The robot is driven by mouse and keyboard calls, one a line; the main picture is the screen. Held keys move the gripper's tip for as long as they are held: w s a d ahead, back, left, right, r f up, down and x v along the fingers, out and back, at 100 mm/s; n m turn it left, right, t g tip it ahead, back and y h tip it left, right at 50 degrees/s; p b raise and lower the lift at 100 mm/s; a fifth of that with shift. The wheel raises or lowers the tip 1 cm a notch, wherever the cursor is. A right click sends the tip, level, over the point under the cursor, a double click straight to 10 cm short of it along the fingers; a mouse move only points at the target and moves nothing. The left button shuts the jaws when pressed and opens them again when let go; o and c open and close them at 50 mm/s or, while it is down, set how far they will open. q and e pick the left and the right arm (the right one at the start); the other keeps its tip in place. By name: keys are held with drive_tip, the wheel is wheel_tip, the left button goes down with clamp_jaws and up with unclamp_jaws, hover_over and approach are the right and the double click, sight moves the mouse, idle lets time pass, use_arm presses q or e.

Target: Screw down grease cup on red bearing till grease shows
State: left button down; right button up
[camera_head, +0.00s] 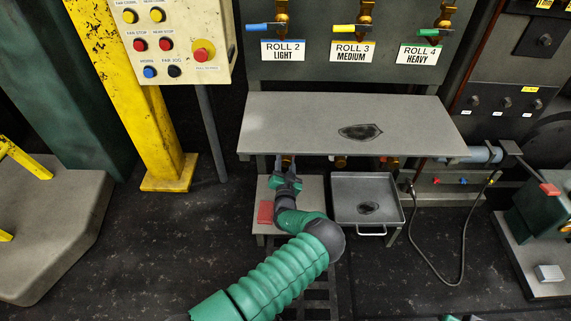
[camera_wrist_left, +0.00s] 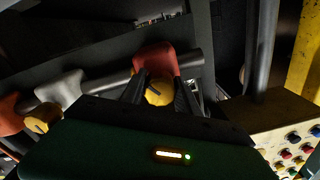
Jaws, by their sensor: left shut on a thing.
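In the left wrist view a red bearing (camera_wrist_left: 155,58) sits on a grey shaft, with a brass-yellow grease cup (camera_wrist_left: 159,92) on its near side. My left gripper (camera_wrist_left: 160,98) is shut on this cup, one dark finger on each side. In the head view my left gripper (camera_head: 288,164) reaches in under the front edge of the grey shelf, so the red bearing and its cup are hidden there. No grease can be made out at the bearing. My right gripper is not in view.
The grey shelf (camera_head: 300,115) overhangs my left gripper. A tray (camera_head: 345,190) with a dark patch stands to the right, and a red item (camera_head: 265,212) lies on the low stand. A white bearing (camera_wrist_left: 62,88) shares the shaft. A button panel (camera_head: 180,25) hangs upper left.

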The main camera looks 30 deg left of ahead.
use_arm(q)
drive_tip(key=shift+f+m+b, duration=0.1)
drive_tip(key=shift+m+b, duration=0.35)
drive_tip(key=shift+m, duration=0.85)
drive_tip(key=shift+d, duration=0.1)
drive_tip(key=c, duration=0.9)
unclamp_jaws()
